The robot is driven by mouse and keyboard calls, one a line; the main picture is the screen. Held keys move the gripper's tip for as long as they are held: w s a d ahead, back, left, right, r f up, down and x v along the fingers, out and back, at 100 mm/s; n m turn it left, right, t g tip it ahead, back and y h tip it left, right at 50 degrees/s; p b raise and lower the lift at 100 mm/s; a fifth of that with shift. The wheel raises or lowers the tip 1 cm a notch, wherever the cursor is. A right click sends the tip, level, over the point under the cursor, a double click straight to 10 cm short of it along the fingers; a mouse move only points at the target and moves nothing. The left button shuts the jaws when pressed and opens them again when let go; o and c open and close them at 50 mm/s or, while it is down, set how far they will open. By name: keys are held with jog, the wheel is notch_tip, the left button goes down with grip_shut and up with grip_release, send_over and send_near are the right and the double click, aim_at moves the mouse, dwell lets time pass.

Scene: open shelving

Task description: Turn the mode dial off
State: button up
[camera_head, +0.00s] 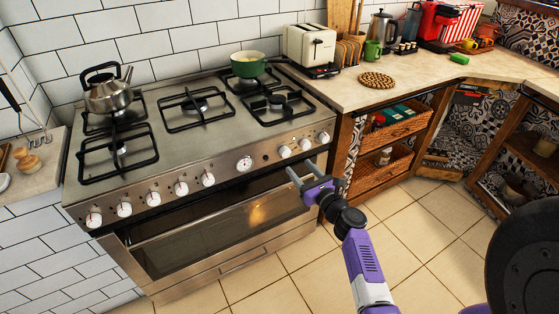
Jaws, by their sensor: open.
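A steel stove (150,151) carries a row of white knobs along its sloping front panel. One larger white dial (243,164) sits apart from the others near the middle right of the row; it seems to be the mode dial, but its label and pointer are too small to read. My gripper (299,169) is open and empty, in front of the stove's right part. Its two fingers point up and toward the panel, to the right of the larger dial and below the right-hand knobs (285,151). The fingers appear apart from every knob.
A kettle (109,93) and a green pot (247,64) stand on the burners. The tiled floor (330,262) is clear.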

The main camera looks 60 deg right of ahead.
aim_at(287, 155)
jog(key=shift+b+x, duration=0.5)
jog(key=shift+x, duration=3.35)
jog(key=shift+w+a, duration=0.1)
jog(key=shift+f, duration=0.1)
grip_shut()
